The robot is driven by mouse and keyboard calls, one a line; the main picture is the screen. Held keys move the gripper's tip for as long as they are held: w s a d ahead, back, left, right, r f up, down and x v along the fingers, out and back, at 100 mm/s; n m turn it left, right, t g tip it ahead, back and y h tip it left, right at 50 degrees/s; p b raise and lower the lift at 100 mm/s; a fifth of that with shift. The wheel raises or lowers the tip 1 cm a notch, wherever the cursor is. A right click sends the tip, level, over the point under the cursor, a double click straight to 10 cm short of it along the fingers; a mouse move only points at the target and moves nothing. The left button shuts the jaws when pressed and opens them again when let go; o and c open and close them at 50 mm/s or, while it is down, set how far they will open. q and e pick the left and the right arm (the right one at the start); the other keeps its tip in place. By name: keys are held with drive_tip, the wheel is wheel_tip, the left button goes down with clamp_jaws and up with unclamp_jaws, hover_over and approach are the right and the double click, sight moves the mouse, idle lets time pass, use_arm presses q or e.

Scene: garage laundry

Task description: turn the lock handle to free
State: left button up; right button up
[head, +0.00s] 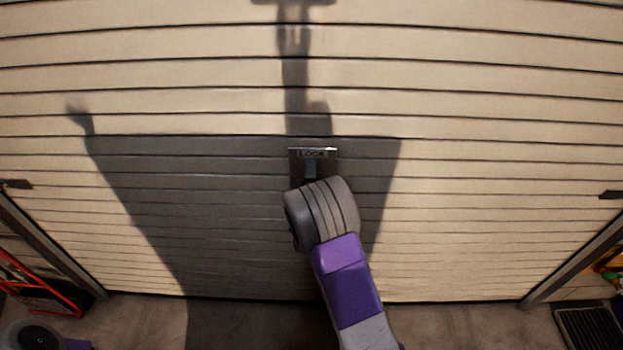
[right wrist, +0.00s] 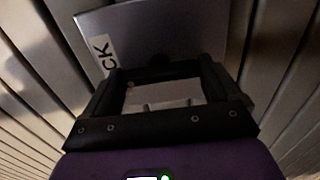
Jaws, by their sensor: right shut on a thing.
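The lock plate (head: 313,153) is a small metal plate with a "LOCK" label, fixed to the middle of the garage door. Part of the lock handle (head: 311,170) shows just below the label; my right arm hides the rest. In the right wrist view the lock plate (right wrist: 165,32) looks tilted, with the letters "CK" at its left. My right gripper (right wrist: 163,76) is at the plate, shut on the lock handle, whose gripped part is mostly hidden by the dark fingers. My left gripper is not in view.
The cream slatted garage door (head: 480,120) fills most of the head view, with shadows across its middle. A red metal frame (head: 40,285) stands at the lower left. A dark grate (head: 590,328) lies at the lower right. The floor (head: 470,325) between is mostly clear.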

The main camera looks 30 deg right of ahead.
drive_tip(key=o, duration=0.8)
drive_tip(key=shift+c, duration=0.2)
drive_tip(key=v, duration=0.7)
drive_tip(key=shift+s, duration=0.25)
drive_tip(key=shift+a, duration=0.1)
drive_tip(key=s+a+f+m+g+y, duration=0.2)
drive_tip(key=s+a+f+y, duration=0.1)
drive_tip(key=f, duration=0.5)
drive_tip(key=s+a+f+m+g+y, duration=0.2)
drive_tip(key=s+a+f+m+g, duration=0.1)
drive_tip(key=f, duration=0.4)
drive_tip(key=s+a+f+m+g+y, duration=0.2)
drive_tip(key=s+f+y, duration=0.1)
drive_tip(key=f, duration=0.5)
drive_tip(key=s+a+f+m+g+y, duration=0.3)
drive_tip(key=s+a+g, duration=0.1)
drive_tip(key=s+a, duration=0.2)
drive_tip(key=s+a+f+m+g+y, duration=0.2)
drive_tip(key=s+a+f+m+g, duration=0.1)
drive_tip(key=s+a, duration=0.4)
drive_tip(key=shift+s+m+g+y, duration=0.4)
drive_tip(key=shift+s+m, duration=0.3)
drive_tip(key=shift+s, duration=0.35)
